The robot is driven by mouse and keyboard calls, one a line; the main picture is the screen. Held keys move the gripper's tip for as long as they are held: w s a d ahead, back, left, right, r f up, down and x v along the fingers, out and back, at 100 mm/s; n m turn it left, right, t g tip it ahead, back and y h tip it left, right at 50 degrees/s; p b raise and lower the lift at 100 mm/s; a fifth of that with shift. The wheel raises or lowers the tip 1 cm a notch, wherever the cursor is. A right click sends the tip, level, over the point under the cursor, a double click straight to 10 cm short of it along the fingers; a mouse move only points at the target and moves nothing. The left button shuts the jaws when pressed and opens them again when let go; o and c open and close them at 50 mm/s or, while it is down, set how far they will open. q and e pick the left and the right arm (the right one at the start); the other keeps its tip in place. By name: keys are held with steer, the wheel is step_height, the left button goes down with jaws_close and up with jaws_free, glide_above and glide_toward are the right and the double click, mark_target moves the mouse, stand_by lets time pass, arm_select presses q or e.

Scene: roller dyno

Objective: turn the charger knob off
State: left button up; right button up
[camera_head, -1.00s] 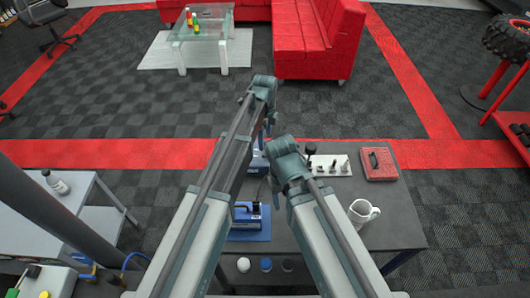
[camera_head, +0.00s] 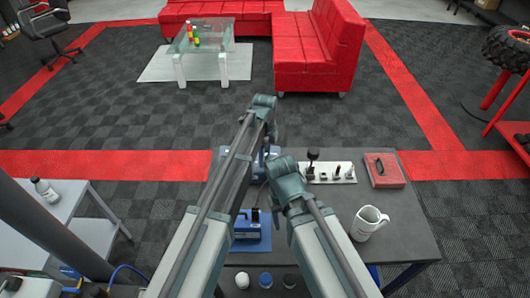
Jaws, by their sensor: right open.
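A blue boxy device with a dark handle (camera_head: 248,229) stands on a blue mat on the dark workbench. Another blue device (camera_head: 254,166) is behind it, mostly covered by my arms. I cannot tell which is the charger, and no knob is clearly visible. My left gripper (camera_head: 273,138) is the higher one, close above the rear blue device and largely hidden by its own arm. Its jaws cannot be made out. My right gripper (camera_head: 277,203) is open, mostly hidden under its forearm, just right of the front blue device. I see no contact.
A grey side table (camera_head: 70,200) with a bottle (camera_head: 45,190) is at left.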

arm_select(q)
jaws_close()
steer(key=n, duration=1)
steer(key=shift+n, duration=0.3)
steer(key=n, duration=0.5)
steer(key=shift+w, duration=0.1)
steer(key=n, duration=0.6)
stand_by(0.6)
